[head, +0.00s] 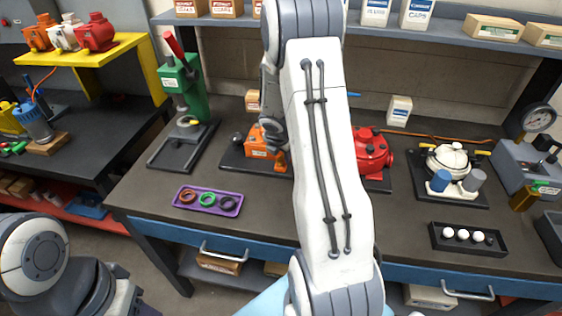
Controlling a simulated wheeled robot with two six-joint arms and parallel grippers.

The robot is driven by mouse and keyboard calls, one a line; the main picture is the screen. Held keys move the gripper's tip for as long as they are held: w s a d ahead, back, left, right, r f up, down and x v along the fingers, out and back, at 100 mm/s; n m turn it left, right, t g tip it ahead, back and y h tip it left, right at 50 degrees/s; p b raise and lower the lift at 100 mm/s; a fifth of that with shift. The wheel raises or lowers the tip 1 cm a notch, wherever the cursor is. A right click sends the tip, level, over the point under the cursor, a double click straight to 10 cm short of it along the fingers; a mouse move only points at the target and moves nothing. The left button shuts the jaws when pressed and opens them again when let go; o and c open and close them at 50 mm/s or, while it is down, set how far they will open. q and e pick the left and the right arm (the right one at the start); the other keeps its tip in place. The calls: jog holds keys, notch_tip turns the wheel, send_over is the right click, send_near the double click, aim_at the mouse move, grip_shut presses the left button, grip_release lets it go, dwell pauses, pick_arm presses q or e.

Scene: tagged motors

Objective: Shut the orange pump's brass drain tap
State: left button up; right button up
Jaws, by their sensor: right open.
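The orange pump (254,146) sits on a dark base plate near the back middle of the bench. My right arm reaches up through the middle of the view and covers the pump's right side. My right gripper (272,140) is open at the pump, pointing down over its right part. I cannot tell whether it touches the pump. The brass drain tap cannot be made out; the gripper and arm may hide it. My left arm shows at the lower left, but its gripper is not in view.
A red pump (371,153) stands just right of my arm, partly hidden. A green press (182,88) with a red lever stands to the left. A purple tray (232,212) with rings lies in front. A white pump (447,158) and a black tray (437,243) are to the right.

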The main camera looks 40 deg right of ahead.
aim_at(281, 161)
jog(key=shift+x, duration=1.15)
grip_shut()
